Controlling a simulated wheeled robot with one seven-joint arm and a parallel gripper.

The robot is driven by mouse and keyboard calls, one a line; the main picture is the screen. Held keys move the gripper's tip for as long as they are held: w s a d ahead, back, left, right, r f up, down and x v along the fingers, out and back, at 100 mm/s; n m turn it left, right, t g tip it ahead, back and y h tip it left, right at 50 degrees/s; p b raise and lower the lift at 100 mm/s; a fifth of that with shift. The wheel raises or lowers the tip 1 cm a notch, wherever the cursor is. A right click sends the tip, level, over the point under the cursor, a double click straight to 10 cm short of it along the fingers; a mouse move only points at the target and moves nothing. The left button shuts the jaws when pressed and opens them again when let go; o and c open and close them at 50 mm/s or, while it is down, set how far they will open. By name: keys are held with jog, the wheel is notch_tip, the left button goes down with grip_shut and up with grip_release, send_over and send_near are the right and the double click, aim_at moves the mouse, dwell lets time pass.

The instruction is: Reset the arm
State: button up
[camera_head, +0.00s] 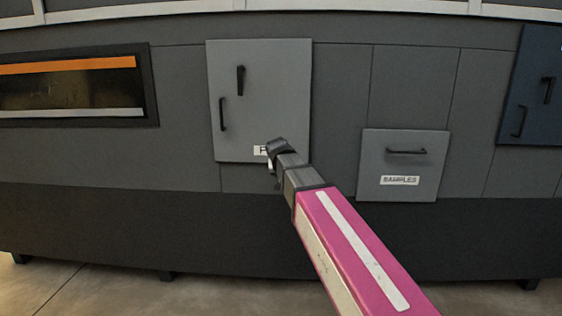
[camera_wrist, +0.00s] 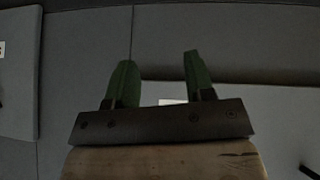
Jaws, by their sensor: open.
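My arm reaches in from the lower right of the head view, with a pink and white link. My gripper (camera_head: 272,165) is in front of the lower edge of a grey door (camera_head: 270,90) and partly covers its label. In the wrist view my gripper (camera_wrist: 157,75) shows two green fingers spread apart with nothing between them. The wrist view looks onto the grey machine front (camera_wrist: 85,60). I cannot tell the exact gap between my gripper and the machine.
The grey door has a black handle (camera_head: 222,114) and a black latch (camera_head: 241,80). A samples drawer (camera_head: 380,165) is to the right. A dark blue door (camera_head: 535,85) is at the far right and a window (camera_head: 70,88) at the left. Bare floor (camera_head: 110,290) shows in front.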

jog(key=s+d+f+g, duration=0.2)
jog(key=s+d+f, duration=0.4)
jog(key=s+f, duration=0.2)
jog(key=s+d+f+g+y, duration=0.1)
jog(key=s+d+f, duration=0.5)
jog(key=f, duration=0.6)
jog(key=s+d+f+g, duration=0.4)
jog(key=s+d+f, duration=0.1)
jog(key=s+f, duration=0.4)
jog(key=shift+s+d+f+y, duration=0.35)
jog(key=shift+d+f+y, duration=0.05)
jog(key=shift+f, duration=0.4)
